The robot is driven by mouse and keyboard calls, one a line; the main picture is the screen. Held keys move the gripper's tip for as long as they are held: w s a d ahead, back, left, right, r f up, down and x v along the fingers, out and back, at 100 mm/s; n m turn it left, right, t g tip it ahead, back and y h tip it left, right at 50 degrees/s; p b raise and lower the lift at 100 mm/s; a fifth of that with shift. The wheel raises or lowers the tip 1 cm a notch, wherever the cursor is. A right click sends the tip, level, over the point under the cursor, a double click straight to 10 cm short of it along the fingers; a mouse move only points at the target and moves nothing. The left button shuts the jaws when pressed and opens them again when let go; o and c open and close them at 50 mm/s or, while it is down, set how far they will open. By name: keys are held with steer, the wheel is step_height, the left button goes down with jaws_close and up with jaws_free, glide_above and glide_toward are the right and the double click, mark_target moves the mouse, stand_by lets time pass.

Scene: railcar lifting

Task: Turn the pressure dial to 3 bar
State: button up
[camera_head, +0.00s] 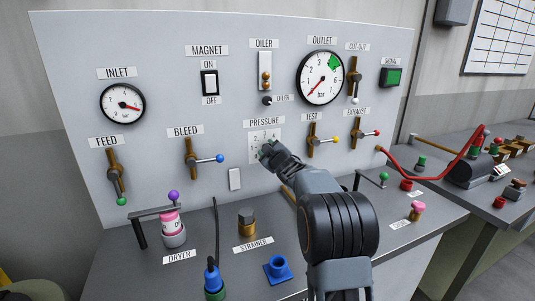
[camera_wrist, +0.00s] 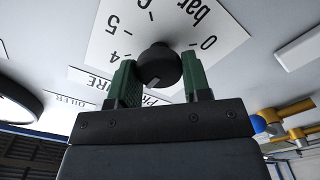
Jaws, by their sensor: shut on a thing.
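The pressure dial is a black round knob (camera_wrist: 158,62) on a white scale plate (camera_head: 257,141) under the PRESSURE label in the head view. In the wrist view the plate (camera_wrist: 112,38) appears turned, with 4 and 5 at left and 0 and "bar" at right. My gripper (camera_head: 266,151) is at the dial, its two green fingers on either side of the knob, shut on it. A pale mark shows on the knob's lower edge; my gripper hides other numbers, so I cannot read the setting. The OUTLET gauge (camera_head: 320,78) has its red needle pointing down-left, near the scale's low end.
Below on the bench stand the strainer (camera_head: 246,224), a blue fitting (camera_head: 278,270) and the pink-topped dryer (camera_head: 172,229).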

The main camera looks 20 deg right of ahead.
stand_by(0.4)
steer(key=o, duration=0.9)
steer(key=s+b, duration=0.2)
steer(key=s, duration=1.1)
steer(key=shift+s, duration=0.4)
steer(key=s+a+f+m+g+p, duration=0.2)
steer(key=s+a+f+m+g, duration=0.1)
steer(key=s, duration=0.5)
steer(key=s+a+f+m+g+p, duration=0.2)
steer(key=s+a+g, duration=0.4)
steer(key=s, duration=0.3)
steer(key=s+a+f+m+g+p, duration=0.3)
steer(key=s+a+f+g, duration=0.2)
steer(key=s, duration=0.4)
steer(key=shift+a+m, duration=0.3)
